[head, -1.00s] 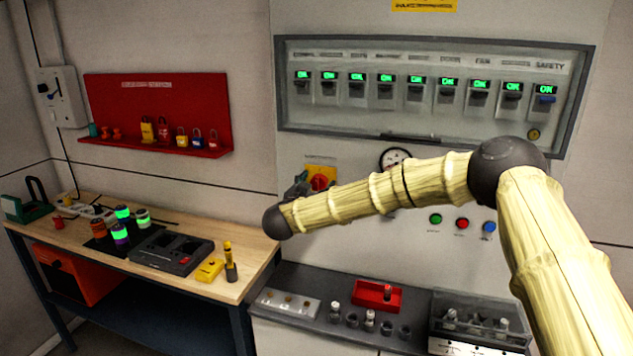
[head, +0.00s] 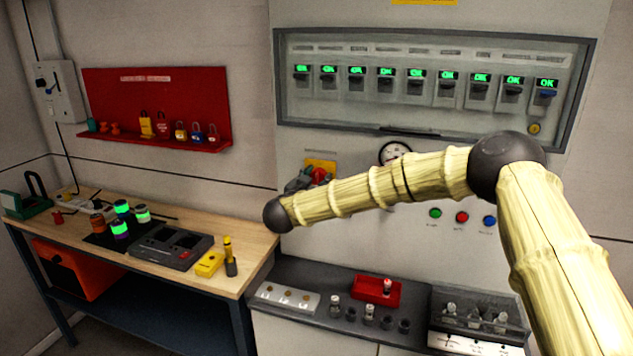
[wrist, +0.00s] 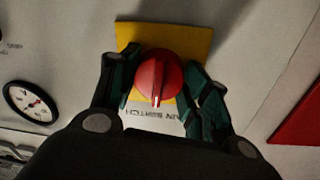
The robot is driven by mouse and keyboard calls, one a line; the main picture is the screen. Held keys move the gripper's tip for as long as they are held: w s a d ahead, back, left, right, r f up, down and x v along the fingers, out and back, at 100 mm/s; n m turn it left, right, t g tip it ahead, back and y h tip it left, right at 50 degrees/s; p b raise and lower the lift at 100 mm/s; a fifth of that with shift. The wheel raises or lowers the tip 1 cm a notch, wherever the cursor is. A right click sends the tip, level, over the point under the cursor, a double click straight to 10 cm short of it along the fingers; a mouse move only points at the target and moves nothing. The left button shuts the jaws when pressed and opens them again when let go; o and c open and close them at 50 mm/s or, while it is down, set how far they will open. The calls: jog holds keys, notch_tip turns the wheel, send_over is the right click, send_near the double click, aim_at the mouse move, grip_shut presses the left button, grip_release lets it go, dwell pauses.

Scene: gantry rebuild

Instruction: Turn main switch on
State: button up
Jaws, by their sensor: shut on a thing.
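The main switch is a red rotary knob (wrist: 158,78) on a yellow plate (wrist: 188,40), with a "MAIN SWITCH" label partly hidden below it in the wrist view. In the head view the red knob (head: 320,175) and yellow plate (head: 322,163) show on the cabinet front, partly behind my arm. My gripper (wrist: 160,88) has its dark green fingers on both sides of the knob, closed on it. In the head view my gripper (head: 300,182) is mostly hidden behind my arm at the knob.
A round gauge (head: 396,153) sits right of the switch. A workbench (head: 200,278) with tools and a red lock board (head: 155,95) are on the left. Below is a counter (head: 320,328) with small parts.

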jog(key=m+b, duration=0.1)
jog(key=b, duration=0.1)
jog(key=m+b, duration=0.3)
jog(key=shift+f+b, duration=0.25)
jog(key=shift+b, duration=0.15)
jog(key=m+b, duration=0.5)
jog(key=b, duration=0.1)
jog(key=shift+d+m+y+b, duration=0.1)
jog(key=shift+m+y+b, duration=0.2)
jog(key=m+b, duration=0.4)
jog(key=b, duration=0.2)
jog(key=shift+m+y, duration=0.3)
jog(key=shift+m, duration=0.1)
jog(key=m+b, duration=0.2)
jog(key=shift+r+b, duration=0.15)
jog(key=shift+b, duration=0.25)
jog(key=shift+r+m, duration=0.1)
jog(key=shift+m, duration=0.2)
jog(key=o, duration=1)
jog(key=shift+d, duration=0.1)
jog(key=shift+s, duration=0.1)
